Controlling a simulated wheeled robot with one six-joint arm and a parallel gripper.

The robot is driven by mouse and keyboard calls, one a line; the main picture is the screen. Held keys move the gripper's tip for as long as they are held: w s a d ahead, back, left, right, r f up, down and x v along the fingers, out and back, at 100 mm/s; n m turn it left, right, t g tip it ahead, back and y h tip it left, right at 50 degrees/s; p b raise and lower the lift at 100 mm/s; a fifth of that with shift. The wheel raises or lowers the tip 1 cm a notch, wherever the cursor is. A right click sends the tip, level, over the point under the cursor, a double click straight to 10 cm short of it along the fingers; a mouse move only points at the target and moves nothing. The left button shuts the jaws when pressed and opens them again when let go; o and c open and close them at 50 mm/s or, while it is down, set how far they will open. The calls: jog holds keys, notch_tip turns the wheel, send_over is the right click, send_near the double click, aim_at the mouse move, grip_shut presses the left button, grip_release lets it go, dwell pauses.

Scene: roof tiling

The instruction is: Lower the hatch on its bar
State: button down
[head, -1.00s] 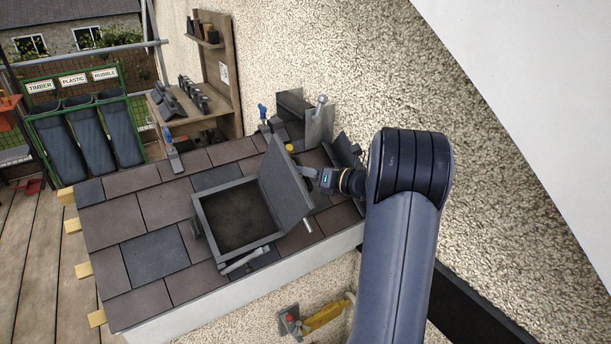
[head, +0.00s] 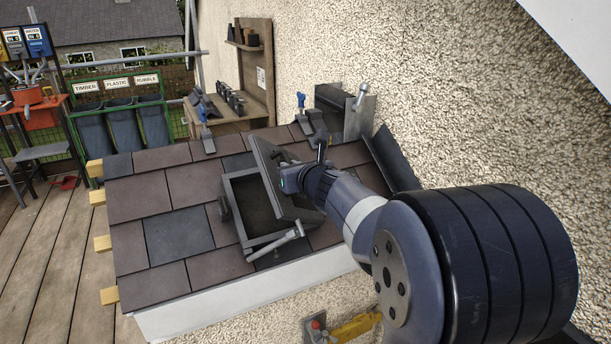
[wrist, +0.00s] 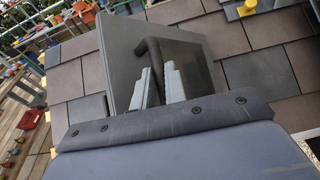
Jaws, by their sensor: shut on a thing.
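The hatch is a grey lid (head: 268,157) standing tilted open over a dark square frame (head: 234,215) set in the tiled roof. My gripper (head: 287,182) is at the outer face of the lid. In the wrist view my gripper's fingers (wrist: 157,86) are shut on the dark curved handle (wrist: 153,48) of the lid (wrist: 124,42). A light grey bar (head: 275,243) slants along the front of the frame, its upper end near the lid's lower front corner. Whether the bar's end touches the lid is unclear. My forearm hides part of the lid's right side.
Slate tiles (head: 178,233) surround the frame. Blue-handled tools (head: 205,128) stand along the roof's upper edge. A rough wall (head: 430,90) rises close on the right. A yellow-armed bracket (head: 355,327) is below the eave. Bins (head: 120,128) stand at the far left.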

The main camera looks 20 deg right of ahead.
jog(key=shift+w+a+f+b, duration=0.15)
jog(key=shift+a+f+b, duration=0.15)
jog(key=shift+a+b, duration=0.35)
jog(key=shift+a, duration=0.1)
jog(key=c, duration=1.7)
grip_release()
jog(key=p+v, duration=0.2)
jog(key=v, duration=0.8)
jog(key=shift+s+r, duration=0.1)
jog(key=shift+s, duration=0.3)
jog(key=shift+w, duration=0.15)
